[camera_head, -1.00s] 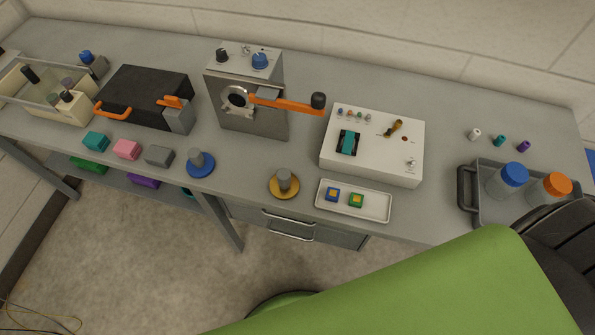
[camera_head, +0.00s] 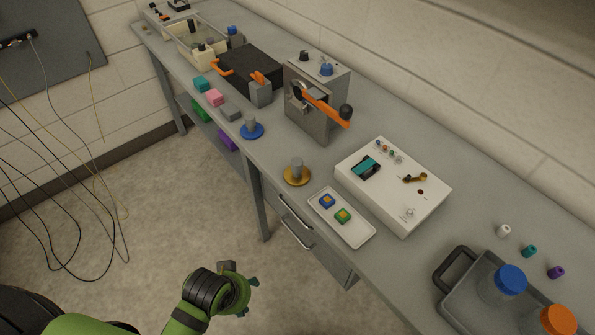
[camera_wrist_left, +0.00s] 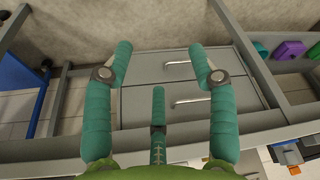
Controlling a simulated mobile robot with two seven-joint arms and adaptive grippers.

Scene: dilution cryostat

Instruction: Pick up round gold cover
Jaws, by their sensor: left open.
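The round gold cover (camera_head: 297,176) lies flat near the front edge of the grey bench, with a grey cylindrical knob standing up from its middle. My left gripper (camera_head: 254,281) is at the bottom of the head view, in front of the bench and apart from the cover. In the left wrist view its teal fingers (camera_wrist_left: 160,65) are spread wide with nothing between them; drawers and the bench frame show beyond. The gold cover cannot be made out in the wrist view. My right gripper is not in view.
A similar blue cover (camera_head: 252,130) stands to the left of the gold one. A white tray (camera_head: 365,236) with two small coloured blocks is close on its right. A steel device (camera_head: 310,115) with an orange lever and a white box (camera_head: 425,205) stand behind.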

